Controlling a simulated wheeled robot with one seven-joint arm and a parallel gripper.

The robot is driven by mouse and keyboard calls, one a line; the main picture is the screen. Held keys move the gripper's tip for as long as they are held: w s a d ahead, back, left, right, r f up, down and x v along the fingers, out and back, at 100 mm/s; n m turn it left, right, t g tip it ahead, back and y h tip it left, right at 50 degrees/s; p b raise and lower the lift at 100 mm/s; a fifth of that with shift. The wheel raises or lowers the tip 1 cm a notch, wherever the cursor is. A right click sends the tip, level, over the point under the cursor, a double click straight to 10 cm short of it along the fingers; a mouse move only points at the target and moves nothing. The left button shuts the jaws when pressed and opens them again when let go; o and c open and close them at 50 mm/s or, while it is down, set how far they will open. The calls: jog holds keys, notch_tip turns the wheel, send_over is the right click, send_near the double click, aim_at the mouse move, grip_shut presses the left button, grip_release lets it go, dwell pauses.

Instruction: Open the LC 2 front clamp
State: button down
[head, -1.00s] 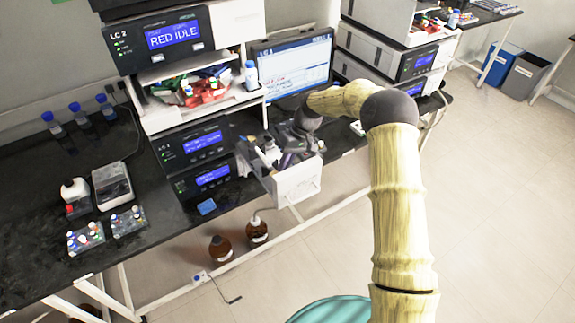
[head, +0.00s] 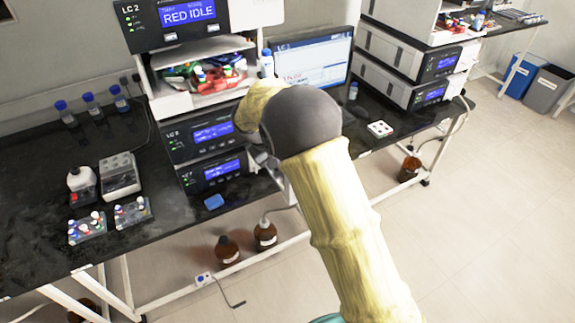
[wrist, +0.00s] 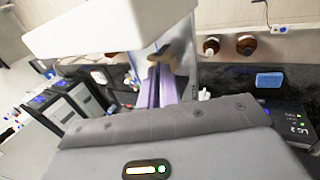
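The LC 2 stack stands on the black bench. Its top module (head: 182,14) reads "RED IDLE", and two modules with lit displays, an upper one (head: 205,133) and a lower one (head: 212,172), sit below an open shelf. My arm covers the area right of these modules in the head view, so my gripper is hidden there. In the wrist view my gripper (wrist: 160,75) points at a narrow gap beside a white box-like part (wrist: 105,25). Two purple strips lie close together there; I cannot tell whether they are fingers or something between them. I cannot make out the front clamp.
A blue block (head: 214,202) lies on the bench before the lower module. A monitor (head: 312,62) stands behind my arm. Bottle racks (head: 87,228) are at the left. Brown bottles (head: 228,250) stand on the floor below. Open floor lies at the right.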

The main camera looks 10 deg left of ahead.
jog(key=t+h+b, duration=0.1)
jog(key=s+a+f+h+b, duration=0.1)
jog(key=b, duration=0.1)
jog(key=shift+a+f+t+h, duration=0.1)
jog(key=shift+a+t+h, duration=0.1)
jog(key=shift+t+h, duration=0.2)
jog(key=shift+b, duration=0.4)
jog(key=shift+t+h, duration=0.3)
jog(key=c, duration=1.6)
grip_release()
jog(key=b+v, duration=0.1)
jog(key=v, duration=1.6)
jog(key=shift+s+a+b, duration=0.1)
jog(key=shift+a+b, duration=0.1)
jog(key=shift+b, duration=0.15)
